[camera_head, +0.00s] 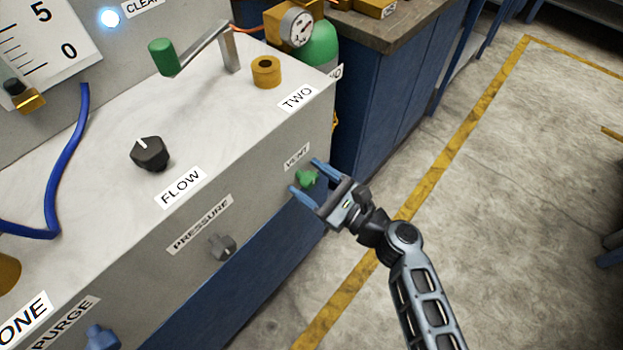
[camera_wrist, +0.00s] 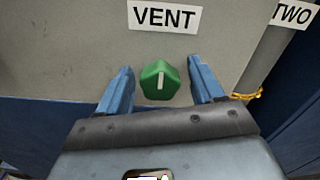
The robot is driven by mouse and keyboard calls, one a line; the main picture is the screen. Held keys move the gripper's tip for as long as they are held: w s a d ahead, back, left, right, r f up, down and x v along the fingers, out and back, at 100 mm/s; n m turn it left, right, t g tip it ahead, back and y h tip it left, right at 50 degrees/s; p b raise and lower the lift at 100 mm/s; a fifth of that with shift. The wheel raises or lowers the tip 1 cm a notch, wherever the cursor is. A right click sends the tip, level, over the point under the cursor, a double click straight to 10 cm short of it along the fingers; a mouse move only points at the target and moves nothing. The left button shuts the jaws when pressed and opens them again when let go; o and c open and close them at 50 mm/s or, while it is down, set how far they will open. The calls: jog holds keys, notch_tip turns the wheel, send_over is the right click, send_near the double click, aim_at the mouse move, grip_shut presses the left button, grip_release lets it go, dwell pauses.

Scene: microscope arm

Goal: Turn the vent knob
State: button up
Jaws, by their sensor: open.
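The vent knob (camera_head: 307,178) is small and green, on the grey front panel of the cabinet under a VENT label (camera_head: 297,157). In the wrist view the knob (camera_wrist: 160,82) has a white pointer line that stands about upright. My gripper (camera_head: 307,176) is open, with its two blue fingers on either side of the knob. In the wrist view my gripper (camera_wrist: 161,86) shows a gap between each finger and the knob. The knob sits between the fingers near their tips. I cannot tell how deep the fingers reach along it.
The grey pressure knob (camera_head: 222,247) and blue purge knob (camera_head: 102,338) are further left on the panel. The black flow knob (camera_head: 150,153) and a yellow fitting (camera_head: 266,72) are on top. A blue cabinet (camera_head: 385,105) stands behind.

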jog(key=shift+c, duration=0.5)
jog(key=c, duration=1)
jog(key=shift+o, duration=0.2)
